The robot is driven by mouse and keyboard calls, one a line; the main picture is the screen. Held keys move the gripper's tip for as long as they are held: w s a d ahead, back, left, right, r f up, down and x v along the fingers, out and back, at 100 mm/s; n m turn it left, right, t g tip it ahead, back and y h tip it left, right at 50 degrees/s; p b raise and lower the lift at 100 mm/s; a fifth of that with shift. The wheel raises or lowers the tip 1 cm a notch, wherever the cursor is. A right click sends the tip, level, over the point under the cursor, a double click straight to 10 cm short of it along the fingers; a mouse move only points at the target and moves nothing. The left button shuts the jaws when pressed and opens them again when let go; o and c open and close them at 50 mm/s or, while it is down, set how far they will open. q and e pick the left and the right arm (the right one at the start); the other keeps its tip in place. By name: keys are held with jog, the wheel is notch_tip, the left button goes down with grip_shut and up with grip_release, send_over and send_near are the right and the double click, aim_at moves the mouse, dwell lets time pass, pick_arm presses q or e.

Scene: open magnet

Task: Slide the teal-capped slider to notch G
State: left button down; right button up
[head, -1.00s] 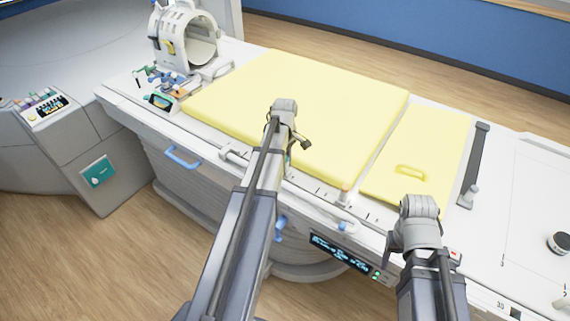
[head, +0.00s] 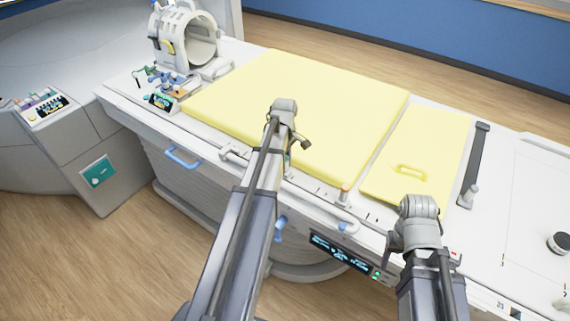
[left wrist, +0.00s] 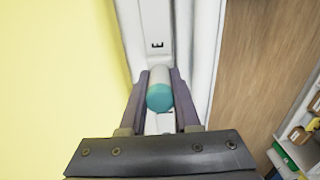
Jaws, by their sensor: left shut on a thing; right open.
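The teal-capped slider (left wrist: 160,97) stands between the fingers of my left gripper (left wrist: 161,76) in the left wrist view. The left gripper is shut on it. Notch G is not readable in either view. In the head view my left arm hides most of the slider. My right gripper (head: 391,251) is open and empty, low near the bed's front edge.
A large yellow pad (head: 300,105) covers the bed, with a smaller yellow panel (head: 425,150) to its right. An orange-topped post (head: 345,191) stands by the pad's front edge. A white ring-shaped coil (head: 185,40) stands at the back left.

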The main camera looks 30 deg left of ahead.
pick_arm(q)
jog(key=a, duration=0.6)
jog(key=w+a, duration=0.1)
jog(key=a, duration=1.1)
jog(key=shift+w, duration=0.2)
jog(key=c, duration=0.6)
grip_release()
jog(key=shift+r, duration=0.1)
notch_tip(320, 180, up, 8)
jog(key=p, duration=0.7)
jog(key=shift+f+p, duration=0.2)
jog(key=shift+p, duration=0.2)
